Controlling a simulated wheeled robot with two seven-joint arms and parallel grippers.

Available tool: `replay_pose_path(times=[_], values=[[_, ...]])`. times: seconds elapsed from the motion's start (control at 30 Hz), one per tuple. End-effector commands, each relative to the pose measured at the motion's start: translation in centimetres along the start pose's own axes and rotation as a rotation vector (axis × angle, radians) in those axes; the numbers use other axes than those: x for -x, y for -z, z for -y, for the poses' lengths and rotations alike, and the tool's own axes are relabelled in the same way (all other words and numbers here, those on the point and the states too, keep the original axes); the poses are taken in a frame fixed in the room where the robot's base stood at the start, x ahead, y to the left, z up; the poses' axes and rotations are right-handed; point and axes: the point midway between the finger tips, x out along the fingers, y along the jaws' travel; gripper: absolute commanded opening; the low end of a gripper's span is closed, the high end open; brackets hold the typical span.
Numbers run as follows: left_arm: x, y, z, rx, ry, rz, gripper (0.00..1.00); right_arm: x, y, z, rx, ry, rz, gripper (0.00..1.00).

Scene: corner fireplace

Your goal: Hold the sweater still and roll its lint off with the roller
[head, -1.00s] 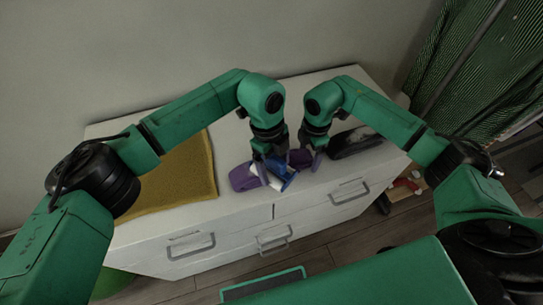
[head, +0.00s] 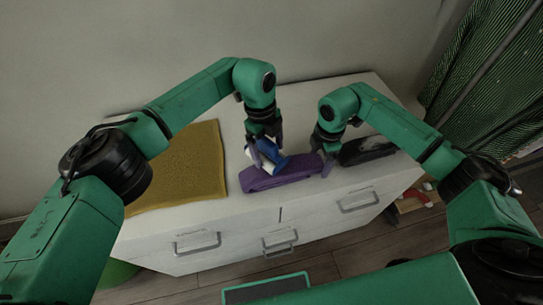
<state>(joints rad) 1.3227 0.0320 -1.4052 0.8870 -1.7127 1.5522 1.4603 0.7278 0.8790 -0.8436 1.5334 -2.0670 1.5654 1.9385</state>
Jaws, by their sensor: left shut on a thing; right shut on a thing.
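The purple sweater (head: 285,177) lies folded in a long, narrow bundle near the front edge of the white dresser top (head: 235,205). My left gripper (head: 267,158) is shut on the lint roller, which has blue (head: 271,149) and white parts. The roller is at the back edge of the sweater's left half; I cannot tell whether it touches the cloth. My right gripper (head: 326,163) is shut on the sweater's right end. The fingers partly hide the roller and that end of the sweater.
A mustard cloth (head: 185,170) lies flat on the dresser's left side. A dark, glossy object (head: 368,150) lies right of my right gripper. The wall is behind, and a green striped curtain (head: 490,80) hangs at the right. Drawer handles (head: 280,240) stick out in front.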

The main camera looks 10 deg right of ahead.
Motion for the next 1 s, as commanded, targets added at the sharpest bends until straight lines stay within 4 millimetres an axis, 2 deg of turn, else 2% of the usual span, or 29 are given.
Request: replay_pose_path(times=[0.1, 0.6, 0.8, 1.0], values=[[2.1, 0.4, 0.0, -0.004, 0.003, 0.002, 0.37, 0.0, 0.0, 0.0, 0.0, -0.001, -0.001, 0.05], [6.4, 1.1, 0.0, -0.004, 0.002, 0.0, 0.37, 0.0, 0.0, 0.0, 0.0, -0.001, 0.0, 0.05], [7.7, 1.3, 0.0, -0.004, 0.002, 0.0, 0.37, 0.0, 0.0, 0.0, -0.001, -0.001, 0.0, 0.05], [7.9, 1.4, -0.1, -0.004, 0.001, -0.001, 0.37, 0.0, 0.0, 0.0, -0.001, -0.001, 0.0, 0.05]])
